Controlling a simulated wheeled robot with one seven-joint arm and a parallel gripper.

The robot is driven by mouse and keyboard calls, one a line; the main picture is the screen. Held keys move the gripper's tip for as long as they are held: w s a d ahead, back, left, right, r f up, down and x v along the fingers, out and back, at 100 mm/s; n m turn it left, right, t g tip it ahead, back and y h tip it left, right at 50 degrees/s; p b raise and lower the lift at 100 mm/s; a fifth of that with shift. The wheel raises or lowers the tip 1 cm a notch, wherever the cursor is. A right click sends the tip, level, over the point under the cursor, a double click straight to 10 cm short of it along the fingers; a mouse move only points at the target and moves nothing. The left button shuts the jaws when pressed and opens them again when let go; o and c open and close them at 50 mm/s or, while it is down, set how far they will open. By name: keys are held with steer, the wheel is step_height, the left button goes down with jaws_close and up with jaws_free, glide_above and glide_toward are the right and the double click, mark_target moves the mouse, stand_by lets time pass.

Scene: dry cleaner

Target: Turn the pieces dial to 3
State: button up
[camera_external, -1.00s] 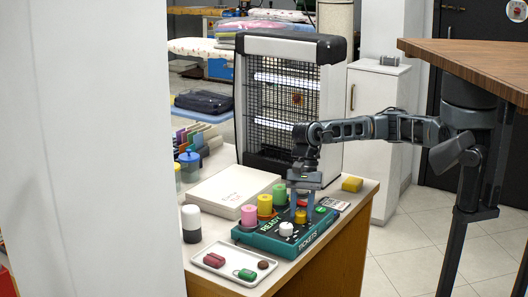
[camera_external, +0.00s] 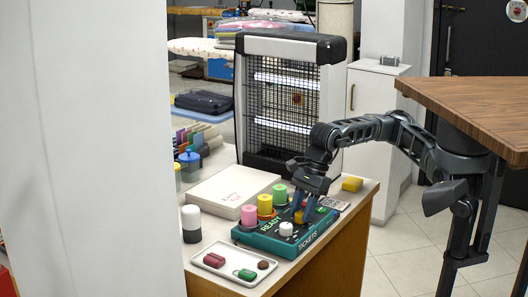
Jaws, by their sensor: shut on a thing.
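A teal ticket box (camera_external: 284,245) lettered "READY" and "TICKETS" sits near the front edge of the counter. On its top are a white knob (camera_external: 286,229) and, to its right and farther back, an orange-yellow knob (camera_external: 299,216). My gripper (camera_external: 302,207) reaches down at a slant from the upper right, its fingers shut on the orange-yellow knob and partly covering it. The dial labels and pointer marks are too small to read, so I cannot tell the setting or which knob is labelled pieces.
Pink (camera_external: 249,216), yellow (camera_external: 265,205) and green (camera_external: 280,194) rolls stand along the box's back. A white tray (camera_external: 228,273) is at front left. A yellow block (camera_external: 352,184) lies right of the box. A caged lamp unit (camera_external: 285,100) stands behind. A wooden tabletop (camera_external: 475,103) overhangs at right.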

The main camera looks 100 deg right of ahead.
stand_by(0.4)
steer(key=o, duration=1)
steer(key=shift+p+v, duration=0.9)
steer(key=shift+v, duration=3.05)
